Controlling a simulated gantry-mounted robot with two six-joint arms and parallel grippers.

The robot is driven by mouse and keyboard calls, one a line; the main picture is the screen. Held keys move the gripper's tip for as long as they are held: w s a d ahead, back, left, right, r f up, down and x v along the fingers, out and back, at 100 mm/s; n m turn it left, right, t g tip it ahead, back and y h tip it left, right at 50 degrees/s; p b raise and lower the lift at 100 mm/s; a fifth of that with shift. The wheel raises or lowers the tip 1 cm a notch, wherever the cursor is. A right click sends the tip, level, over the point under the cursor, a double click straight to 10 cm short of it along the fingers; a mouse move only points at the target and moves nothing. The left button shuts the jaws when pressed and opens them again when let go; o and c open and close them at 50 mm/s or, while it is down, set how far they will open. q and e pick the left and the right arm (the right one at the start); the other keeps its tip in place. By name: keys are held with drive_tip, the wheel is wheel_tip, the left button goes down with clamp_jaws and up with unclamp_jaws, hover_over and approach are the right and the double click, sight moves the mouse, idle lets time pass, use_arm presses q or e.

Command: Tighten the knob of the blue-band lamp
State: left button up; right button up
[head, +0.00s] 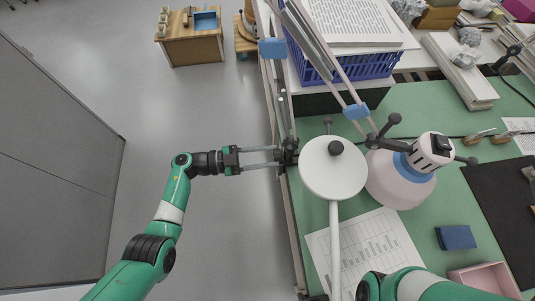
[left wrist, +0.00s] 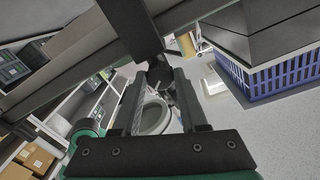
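A dark clamp and joint (head: 290,151) is at the bench's left edge. My left gripper (head: 277,159) reaches it from the left, its two fingers apart and level. In the left wrist view a dark knob-like part (left wrist: 160,76) lies between the fingertips; whether they press on it I cannot tell. My right gripper is out of view; only part of that arm shows at the bottom.
A white round-headed lamp (head: 333,168) on a white pole stands just right of the clamp. A blue crate (head: 345,68) is behind. A printed sheet (head: 375,245), blue box (head: 455,237) and pink tray (head: 485,279) lie on the bench. Open floor is on the left.

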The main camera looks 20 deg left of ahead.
use_arm(q)
drive_tip(key=o, duration=0.4)
drive_tip(key=p+v, duration=0.2)
drive_tip(key=v, duration=0.9)
drive_tip(key=shift+a, duration=0.3)
drive_tip(key=shift+s, duration=0.15)
